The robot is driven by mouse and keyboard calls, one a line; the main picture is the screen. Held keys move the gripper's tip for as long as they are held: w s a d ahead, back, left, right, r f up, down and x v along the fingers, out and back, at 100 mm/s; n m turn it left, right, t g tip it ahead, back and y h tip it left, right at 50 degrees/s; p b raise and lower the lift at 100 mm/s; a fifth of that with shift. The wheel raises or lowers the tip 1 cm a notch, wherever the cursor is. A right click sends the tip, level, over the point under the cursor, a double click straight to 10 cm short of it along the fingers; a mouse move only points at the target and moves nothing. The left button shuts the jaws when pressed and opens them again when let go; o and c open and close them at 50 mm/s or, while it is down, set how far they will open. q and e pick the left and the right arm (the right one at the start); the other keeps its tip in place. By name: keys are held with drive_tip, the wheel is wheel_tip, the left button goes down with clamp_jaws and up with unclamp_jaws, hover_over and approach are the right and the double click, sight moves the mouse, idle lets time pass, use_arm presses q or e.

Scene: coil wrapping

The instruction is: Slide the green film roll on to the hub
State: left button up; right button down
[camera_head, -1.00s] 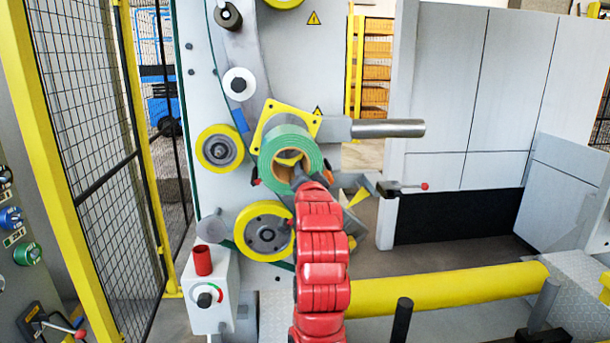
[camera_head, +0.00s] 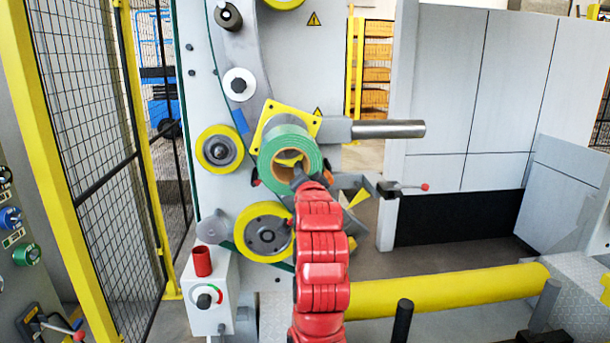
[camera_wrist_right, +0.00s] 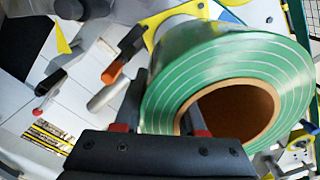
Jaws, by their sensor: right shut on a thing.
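The green film roll (camera_head: 284,134) with a brown cardboard core is in front of the machine's yellow square plate (camera_head: 310,121) in the head view. My right gripper (camera_head: 304,180) is shut on the roll's wall at its lower right. In the right wrist view the gripper (camera_wrist_right: 162,118) has one finger inside the core and one outside the green roll (camera_wrist_right: 168,85). Yellow shows through the core's opening. The hub cannot be made out; the roll may cover it, and the gap behind the roll cannot be judged. My left gripper is out of view.
A bare metal shaft (camera_head: 388,129) sticks out right of the roll. Yellow rollers (camera_head: 219,149) and (camera_head: 264,232) sit left and below. A small lever with a red knob (camera_head: 402,188) is to the right. A long yellow bar (camera_head: 450,289) crosses the front.

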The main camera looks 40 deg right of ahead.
drive_tip(key=shift+r, duration=0.1)
idle(0.3)
drive_tip(key=shift+b+x, duration=0.45)
drive_tip(key=shift+x, duration=0.75)
idle(0.3)
drive_tip(key=x, duration=0.7)
idle(2.6)
drive_tip(key=c, duration=0.5)
unclamp_jaws()
drive_tip(key=shift+r, duration=0.1)
drive_tip(key=shift+o, duration=0.5)
drive_tip(key=shift+s+a, duration=0.1)
